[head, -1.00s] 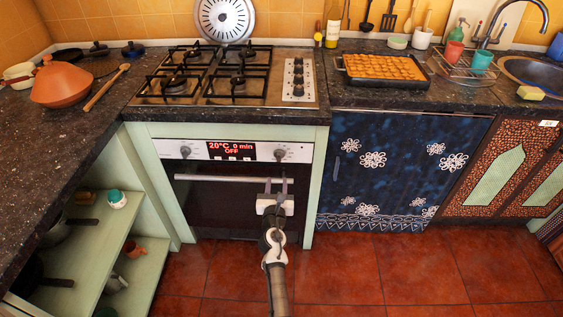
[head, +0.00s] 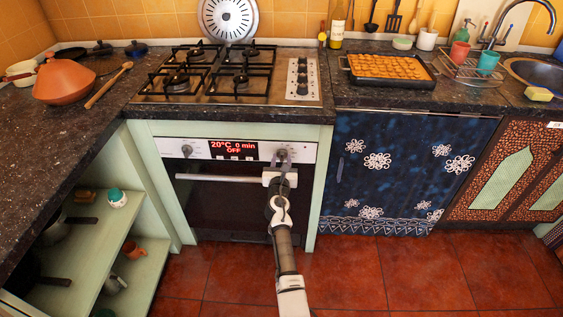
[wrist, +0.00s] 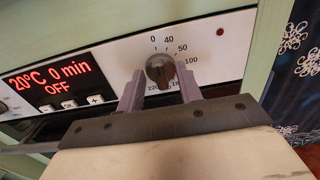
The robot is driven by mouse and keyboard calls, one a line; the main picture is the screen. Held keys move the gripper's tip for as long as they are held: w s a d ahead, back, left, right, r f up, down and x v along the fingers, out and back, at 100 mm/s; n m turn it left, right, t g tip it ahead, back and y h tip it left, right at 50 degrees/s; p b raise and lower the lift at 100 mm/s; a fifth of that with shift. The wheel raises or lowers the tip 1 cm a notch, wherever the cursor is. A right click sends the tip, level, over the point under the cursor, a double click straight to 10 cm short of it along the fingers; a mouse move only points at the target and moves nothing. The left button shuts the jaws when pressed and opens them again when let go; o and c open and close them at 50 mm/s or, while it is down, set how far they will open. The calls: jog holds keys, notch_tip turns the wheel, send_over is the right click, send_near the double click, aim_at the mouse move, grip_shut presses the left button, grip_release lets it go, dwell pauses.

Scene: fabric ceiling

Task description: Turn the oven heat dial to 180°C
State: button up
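The oven (head: 225,215) has a pale front panel with a display (head: 233,150) reading 20°C, 0 min, OFF. The heat dial (wrist: 159,69) is a dark round knob, ringed by a scale from 0 and 40 at the top round to 220 at the lower left. Its pointer seems to be near the top, but I cannot read it surely. My gripper (wrist: 160,92) is open, one finger to each side of the dial's lower part, with gaps visible. In the head view my gripper (head: 282,160) covers most of the dial. Fingers and gripper body partly hide the lower scale.
The oven handle (head: 215,178) runs below the panel, close to my gripper. A second knob (head: 187,150) sits left of the display. Buttons (wrist: 69,104) lie under the display. The worktop edge (head: 228,115) overhangs above. Open floor (head: 350,270) lies in front.

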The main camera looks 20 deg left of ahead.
grip_shut()
